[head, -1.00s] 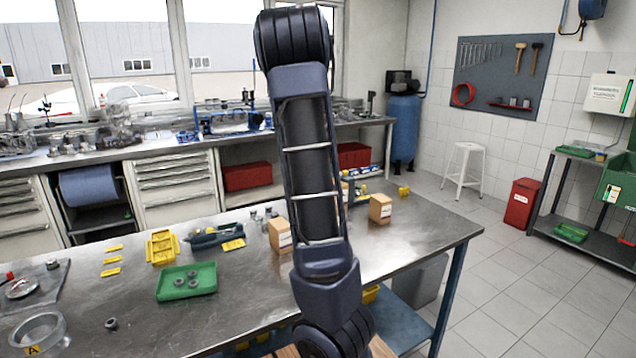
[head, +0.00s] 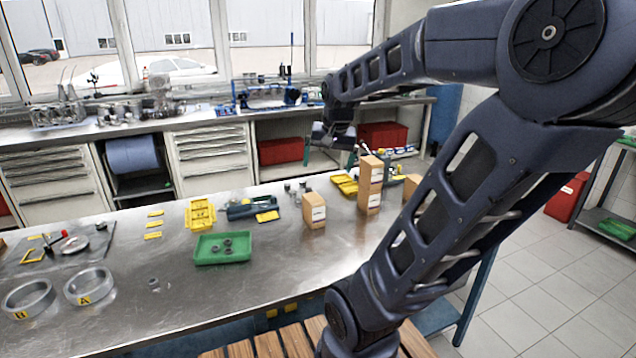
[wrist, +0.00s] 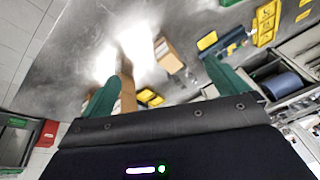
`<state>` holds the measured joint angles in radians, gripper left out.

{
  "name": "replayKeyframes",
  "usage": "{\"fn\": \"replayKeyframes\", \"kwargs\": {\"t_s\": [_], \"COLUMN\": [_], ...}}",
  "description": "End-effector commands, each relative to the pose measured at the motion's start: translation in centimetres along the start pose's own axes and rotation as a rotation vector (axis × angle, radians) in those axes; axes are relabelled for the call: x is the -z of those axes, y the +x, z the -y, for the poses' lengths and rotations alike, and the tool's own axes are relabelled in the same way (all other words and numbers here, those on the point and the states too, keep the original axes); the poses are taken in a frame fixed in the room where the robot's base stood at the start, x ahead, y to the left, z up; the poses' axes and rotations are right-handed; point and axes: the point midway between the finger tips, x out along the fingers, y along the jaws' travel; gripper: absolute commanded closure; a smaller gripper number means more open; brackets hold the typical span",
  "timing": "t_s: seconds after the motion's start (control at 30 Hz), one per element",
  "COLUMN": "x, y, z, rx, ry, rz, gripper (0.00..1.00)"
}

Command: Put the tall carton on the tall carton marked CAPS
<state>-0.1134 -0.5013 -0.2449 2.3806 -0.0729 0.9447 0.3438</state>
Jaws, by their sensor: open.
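Two brown cartons stand stacked near the back of the steel bench: an upper carton (head: 372,169) rests on a lower tall carton (head: 369,198). Their label text is too small to read, so I cannot tell which is marked CAPS. Another brown carton (head: 314,211) stands upright to their left. My gripper (head: 331,156) is open and empty, just left of and behind the upper carton. In the wrist view its green fingers (wrist: 162,70) are spread; brown carton faces (wrist: 127,88) show beside the left finger, and the single carton (wrist: 168,55) lies beyond.
A further carton (head: 412,187) is partly hidden by my arm. A green tray (head: 222,257) with grey parts, yellow bins (head: 200,213) and a dark tool (head: 249,208) are to the left. Metal rings (head: 90,286) lie at front left. The bench's front middle is clear.

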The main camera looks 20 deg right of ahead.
Motion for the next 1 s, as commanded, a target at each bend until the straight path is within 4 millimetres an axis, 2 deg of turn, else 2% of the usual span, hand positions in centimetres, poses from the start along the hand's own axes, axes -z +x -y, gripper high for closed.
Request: {"fn": "replayKeyframes", "kwargs": {"t_s": [0.03, 0.2, 0.4, 0.57, 1.0], "x": [-1.6, -6.6, -10.2, -11.0, -11.0], "y": [-0.6, -1.5, -1.6, -1.6, -1.6], "z": [0.4, 1.6, 2.3, 2.5, 2.5], "rx": [0.008, 0.015, 0.003, -0.003, -0.002], "ry": [-0.056, -0.252, -0.398, -0.436, -0.436], "rz": [-0.016, -0.057, -0.088, -0.095, -0.094], "gripper": [0.01, 0.01, 0.01, 0.01, 0.01]}}
